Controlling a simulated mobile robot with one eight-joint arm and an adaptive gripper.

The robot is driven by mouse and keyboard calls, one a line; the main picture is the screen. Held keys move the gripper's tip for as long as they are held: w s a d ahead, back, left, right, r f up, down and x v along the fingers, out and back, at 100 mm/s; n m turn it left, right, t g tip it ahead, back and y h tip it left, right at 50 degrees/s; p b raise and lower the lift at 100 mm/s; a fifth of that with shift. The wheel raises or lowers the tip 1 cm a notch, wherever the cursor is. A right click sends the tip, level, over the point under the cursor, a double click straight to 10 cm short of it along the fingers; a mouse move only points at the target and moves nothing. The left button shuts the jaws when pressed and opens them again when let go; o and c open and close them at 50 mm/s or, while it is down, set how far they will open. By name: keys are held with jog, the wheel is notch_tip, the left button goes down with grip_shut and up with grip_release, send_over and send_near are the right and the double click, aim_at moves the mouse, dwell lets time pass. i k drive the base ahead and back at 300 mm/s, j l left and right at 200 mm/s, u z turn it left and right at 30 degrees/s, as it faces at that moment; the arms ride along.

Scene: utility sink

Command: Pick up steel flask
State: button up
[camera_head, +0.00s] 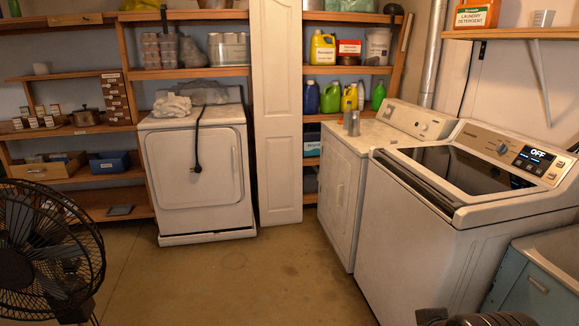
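A grey metal flask (352,123) stands upright on the top of the white dryer-like machine (345,170) in the middle right of the head view. It is near that machine's back left part, and nothing touches it from the sides. A dark rounded part, likely of my own arm, just shows at the bottom edge on the right. My gripper's fingers are not visible, and they are far from the flask in this view.
A blue-grey sink cabinet (535,290) is at the lower right. A black fan (45,250) is at the lower left. The floor (250,285) between is clear.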

aim_at(353, 121)
jog(key=i+j+u, duration=0.15)
jog(key=i, duration=0.95)
jog(key=i+j+u, duration=0.1)
jog(key=i, duration=1.05)
jog(key=i+l+z, duration=0.1)
jog(key=i+z, duration=0.7)
jog(key=i, duration=0.15)
jog(key=i+j+z, duration=0.25)
jog(key=i+z, duration=0.15)
jog(key=i+j+z, duration=0.4)
jog(key=i+l, duration=0.05)
jog(key=i, duration=0.05)
